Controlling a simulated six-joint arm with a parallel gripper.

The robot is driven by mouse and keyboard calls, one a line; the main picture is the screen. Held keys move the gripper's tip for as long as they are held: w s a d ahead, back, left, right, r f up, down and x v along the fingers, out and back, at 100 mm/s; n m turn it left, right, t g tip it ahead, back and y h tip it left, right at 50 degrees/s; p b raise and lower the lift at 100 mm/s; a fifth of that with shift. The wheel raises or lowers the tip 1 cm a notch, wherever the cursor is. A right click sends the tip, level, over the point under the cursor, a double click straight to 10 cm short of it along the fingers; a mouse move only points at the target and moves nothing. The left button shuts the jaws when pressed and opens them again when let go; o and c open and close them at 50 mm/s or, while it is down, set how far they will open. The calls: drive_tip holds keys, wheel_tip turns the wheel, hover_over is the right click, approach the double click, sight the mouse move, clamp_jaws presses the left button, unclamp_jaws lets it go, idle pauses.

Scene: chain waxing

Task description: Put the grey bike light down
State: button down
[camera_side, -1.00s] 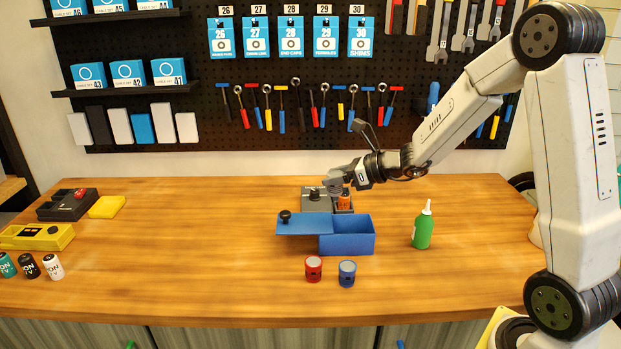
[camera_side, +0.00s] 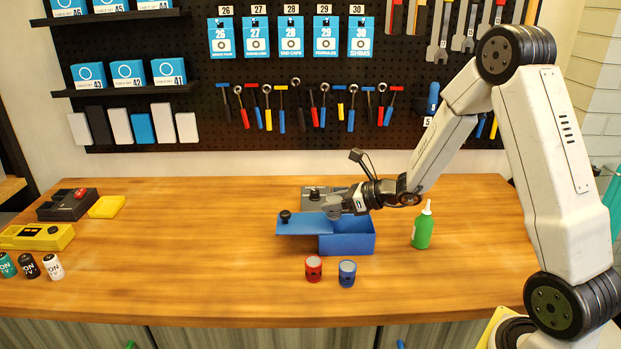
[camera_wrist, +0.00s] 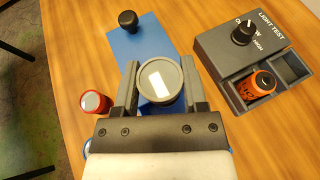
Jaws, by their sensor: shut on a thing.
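My gripper (camera_wrist: 158,86) is shut on the grey bike light (camera_wrist: 162,76), a round grey body with a white patch on its face. In the side view my gripper (camera_side: 333,206) is over the blue box (camera_side: 347,244), near where its lid and opening meet. The light cannot be told clearly from the fingers there. In the wrist view the light is above the blue lid (camera_wrist: 133,48); whether it touches the lid is unclear. The lid, with a black knob (camera_wrist: 128,20), is slid left, also in the side view (camera_side: 300,226).
A light tester (camera_wrist: 222,62) stands behind the box, with an orange battery (camera_wrist: 262,82) in one compartment. A red light (camera_side: 313,268) and a blue light (camera_side: 347,273) stand in front. A green bottle (camera_side: 422,230) stands right.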

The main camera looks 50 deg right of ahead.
drive_tip(key=shift+f, duration=0.25)
drive_tip(key=shift+f, duration=0.5)
drive_tip(key=shift+c, duration=0.7)
unclamp_jaws()
drive_tip(key=shift+r, duration=0.1)
drive_tip(key=shift+r, duration=0.35)
drive_tip(key=shift+s+d+r, duration=0.1)
drive_tip(key=shift+s+r, duration=0.1)
drive_tip(key=shift+s, duration=0.05)
drive_tip(key=v, duration=1.1)
drive_tip(key=shift+s, duration=0.2)
drive_tip(key=shift+r, duration=0.15)
